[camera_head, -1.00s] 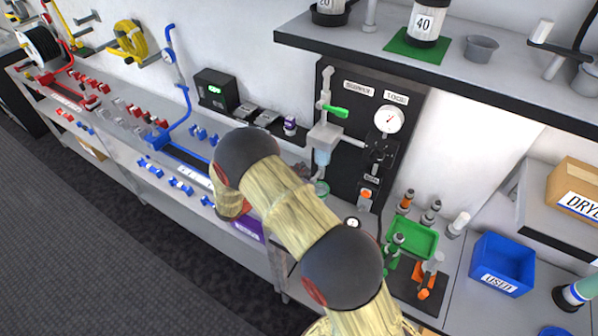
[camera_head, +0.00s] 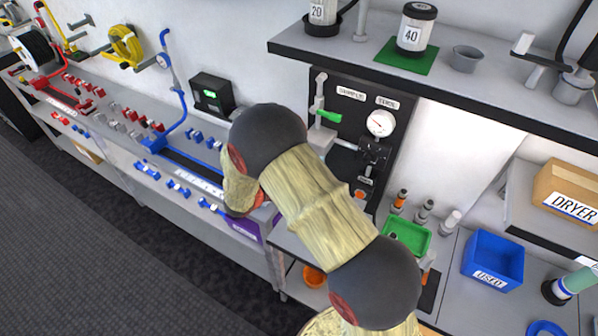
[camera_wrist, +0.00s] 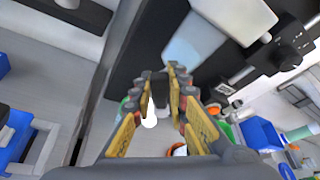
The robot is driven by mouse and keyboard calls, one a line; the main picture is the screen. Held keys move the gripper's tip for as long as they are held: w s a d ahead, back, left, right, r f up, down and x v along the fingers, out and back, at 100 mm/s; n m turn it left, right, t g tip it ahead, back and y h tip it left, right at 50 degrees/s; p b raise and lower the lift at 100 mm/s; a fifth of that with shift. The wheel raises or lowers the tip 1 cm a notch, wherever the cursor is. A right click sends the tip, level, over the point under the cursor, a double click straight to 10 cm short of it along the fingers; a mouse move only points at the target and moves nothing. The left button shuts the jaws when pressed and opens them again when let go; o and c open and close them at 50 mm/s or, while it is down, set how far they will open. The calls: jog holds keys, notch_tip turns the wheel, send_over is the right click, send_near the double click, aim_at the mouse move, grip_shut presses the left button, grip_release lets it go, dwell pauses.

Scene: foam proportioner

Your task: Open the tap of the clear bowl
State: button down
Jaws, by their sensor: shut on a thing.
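In the wrist view the clear bowl (camera_wrist: 193,42) is a pale blue see-through cup under a light grey block, just beyond my fingertips. My gripper (camera_wrist: 160,82) is shut on a small dark piece (camera_wrist: 158,92) below the bowl; it appears to be the bowl's tap, but the fingers cover most of it. I cannot tell how far it is turned. In the head view my arm hides the gripper, the tap and the bowl. Only the grey block (camera_head: 320,138) above shows, on the black panel (camera_head: 352,100).
A green-handled valve (camera_head: 328,116) and a gauge (camera_head: 380,123) sit on the panel near my arm. A shelf (camera_head: 450,83) overhangs the bench. A green tray (camera_head: 408,238) and a blue bin (camera_head: 495,257) stand to the right. An orange bowl (camera_head: 314,277) is lower down.

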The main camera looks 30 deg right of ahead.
jog(key=shift+s, duration=0.2)
dwell(0.3)
jog(key=c, duration=1.7)
grip_release()
jog(key=shift+w, duration=0.1)
jog(key=shift+m, duration=0.3)
